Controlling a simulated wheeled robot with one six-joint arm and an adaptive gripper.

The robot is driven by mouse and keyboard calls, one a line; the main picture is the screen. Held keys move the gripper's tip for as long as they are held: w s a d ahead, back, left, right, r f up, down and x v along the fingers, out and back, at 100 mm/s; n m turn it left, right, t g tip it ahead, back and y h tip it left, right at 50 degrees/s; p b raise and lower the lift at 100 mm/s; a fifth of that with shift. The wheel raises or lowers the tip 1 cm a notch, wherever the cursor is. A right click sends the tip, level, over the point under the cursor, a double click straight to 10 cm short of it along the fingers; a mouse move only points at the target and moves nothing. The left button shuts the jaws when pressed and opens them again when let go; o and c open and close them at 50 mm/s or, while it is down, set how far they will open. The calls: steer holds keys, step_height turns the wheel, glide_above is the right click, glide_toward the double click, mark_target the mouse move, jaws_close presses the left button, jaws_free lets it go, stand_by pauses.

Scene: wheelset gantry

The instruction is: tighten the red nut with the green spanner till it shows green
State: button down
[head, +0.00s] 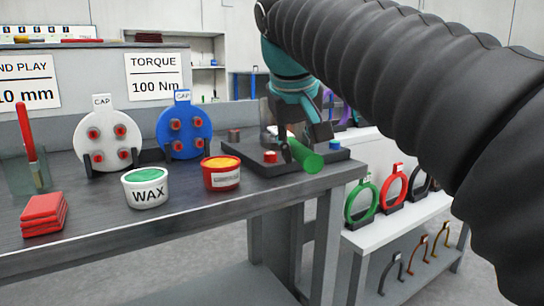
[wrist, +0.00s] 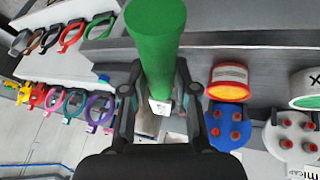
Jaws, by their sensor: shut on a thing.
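My gripper (head: 296,145) is shut on the green spanner (head: 309,159), over the dark tray (head: 262,168) on the bench. The spanner's thick round green end points toward the head camera. In the wrist view the green shaft (wrist: 157,35) runs up between the two fingers (wrist: 158,100), with a small white tag near them. A red nut (head: 270,157) sits on the tray, just left of the spanner. I cannot tell whether the spanner touches it; its far end is hidden behind my gripper.
A blue piece (head: 334,145) and a brownish piece (head: 234,135) are also on the tray. Coloured rings (head: 394,190) stand on a lower right shelf.

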steer(key=shift+r, duration=0.35)
steer(key=shift+r, duration=2.35)
steer(key=s+d+b, duration=0.2)
steer(key=s, duration=0.7)
steer(key=shift+s+d, duration=0.3)
steer(key=shift+d, duration=0.1)
